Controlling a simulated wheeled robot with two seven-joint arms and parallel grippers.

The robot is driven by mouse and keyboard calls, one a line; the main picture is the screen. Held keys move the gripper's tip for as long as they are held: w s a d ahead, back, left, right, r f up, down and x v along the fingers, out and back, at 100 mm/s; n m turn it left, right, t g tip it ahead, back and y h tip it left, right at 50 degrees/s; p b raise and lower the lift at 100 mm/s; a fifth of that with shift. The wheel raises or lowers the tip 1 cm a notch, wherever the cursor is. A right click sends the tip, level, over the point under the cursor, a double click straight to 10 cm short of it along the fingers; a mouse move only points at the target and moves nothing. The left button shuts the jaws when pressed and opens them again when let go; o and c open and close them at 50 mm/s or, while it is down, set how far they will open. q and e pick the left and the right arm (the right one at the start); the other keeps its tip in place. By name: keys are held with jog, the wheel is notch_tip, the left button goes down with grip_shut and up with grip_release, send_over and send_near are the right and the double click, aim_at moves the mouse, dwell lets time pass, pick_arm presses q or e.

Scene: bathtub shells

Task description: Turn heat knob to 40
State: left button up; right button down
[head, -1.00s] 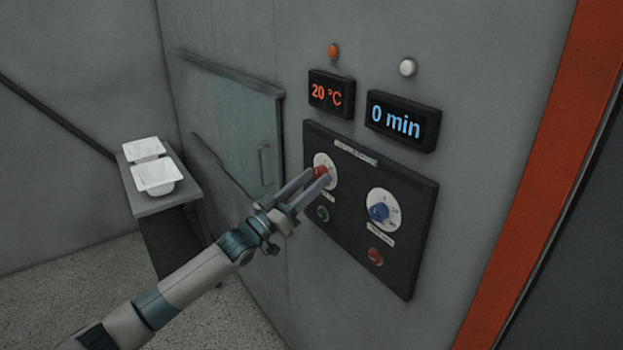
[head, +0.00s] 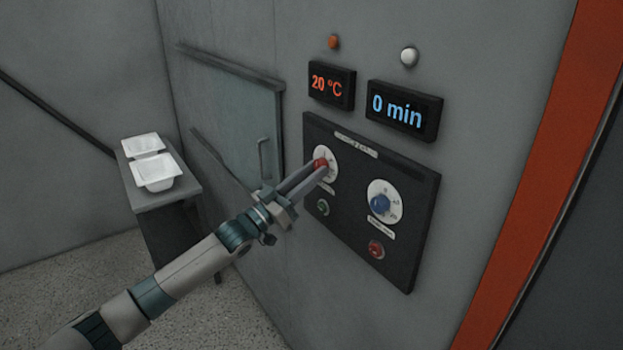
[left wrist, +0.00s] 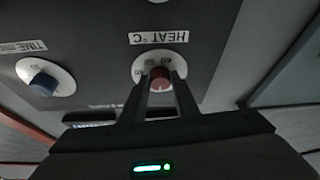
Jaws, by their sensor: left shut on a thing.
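The red heat knob (head: 321,164) sits on a white dial at the upper left of the dark control panel (head: 408,262). It also shows in the left wrist view (left wrist: 160,76), under a "HEAT °C" label that appears upside down. My left gripper (head: 322,168) is shut on this knob, with one finger on each side of it. The fingers partly cover the dial's scale. The heat display (head: 331,88) above the panel reads 20 °C. My right gripper is not in view.
A blue time knob (head: 379,204) is to the right, under a display (head: 404,110) reading 0 min. Green (head: 322,207) and red (head: 376,249) buttons sit below the knobs. A glass hatch (head: 235,125) and a stand with white shells (head: 158,172) are at left.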

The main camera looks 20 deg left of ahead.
pick_arm(q)
jog(key=m+g+h+b, duration=0.1)
jog(key=m, duration=0.2)
jog(key=m+g+h+b, duration=0.1)
jog(key=m+g+b, duration=0.1)
jog(key=m, duration=0.2)
jog(key=m+g+h+b, duration=0.1)
jog(key=m+b, duration=0.1)
jog(key=m, duration=0.2)
jog(key=shift+w+a+h, duration=0.3)
jog(key=shift+a+h, duration=0.1)
jog(key=m+g, duration=0.2)
jog(key=m, duration=0.1)
jog(key=shift+w+r+m+h+b, duration=0.1)
jog(key=shift+r+m+h+b, duration=0.05)
jog(key=shift+m+h+b, duration=0.15)
jog(key=m, duration=0.1)
jog(key=m+g, duration=0.1)
jog(key=m, duration=0.1)
jog(key=shift+a+r, duration=0.15)
jog(key=shift+r, duration=0.05)
jog(key=m+g, duration=0.1)
jog(key=m, duration=0.3)
jog(key=shift+r+g+p, duration=0.2)
jog(key=shift+g+p, duration=0.15)
jog(key=shift+g, duration=0.05)
jog(key=shift+m+y, duration=0.7)
jog(key=shift+m, duration=0.5)
jog(key=shift+g, duration=0.4)
